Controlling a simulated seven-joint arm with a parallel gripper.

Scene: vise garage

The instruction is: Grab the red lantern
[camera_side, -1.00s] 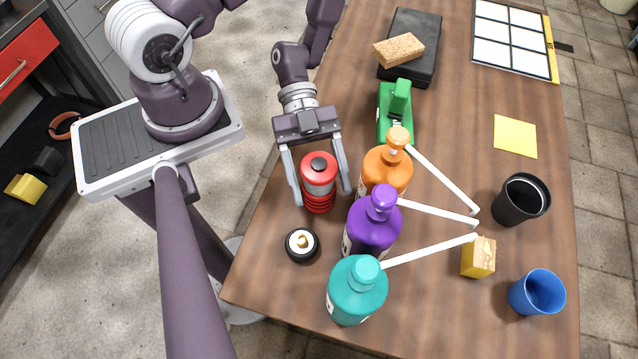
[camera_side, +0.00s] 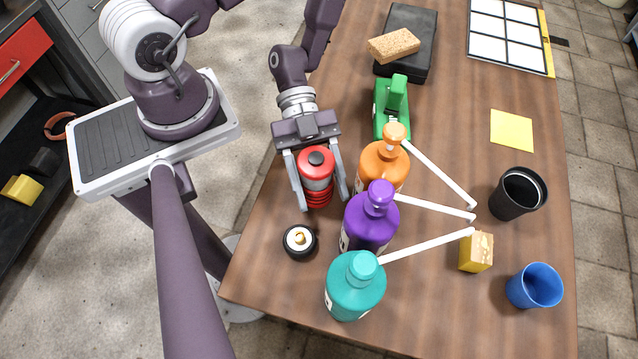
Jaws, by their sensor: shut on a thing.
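The red lantern (camera_side: 317,165) is a red cylinder with a pale middle band and a dark cap, standing near the left edge of the wooden table. My gripper (camera_side: 320,200) reaches over it from behind, with one grey finger on each side of it. The fingers are shut on the lantern. The lantern's lower part shows between the fingers, and its contact with the table is hard to tell.
Orange (camera_side: 383,165), purple (camera_side: 369,222) and teal (camera_side: 355,288) pump bottles stand close to the right and front. A small black-and-white round object (camera_side: 299,241) lies in front. A green tool (camera_side: 391,112) stands behind the orange bottle.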

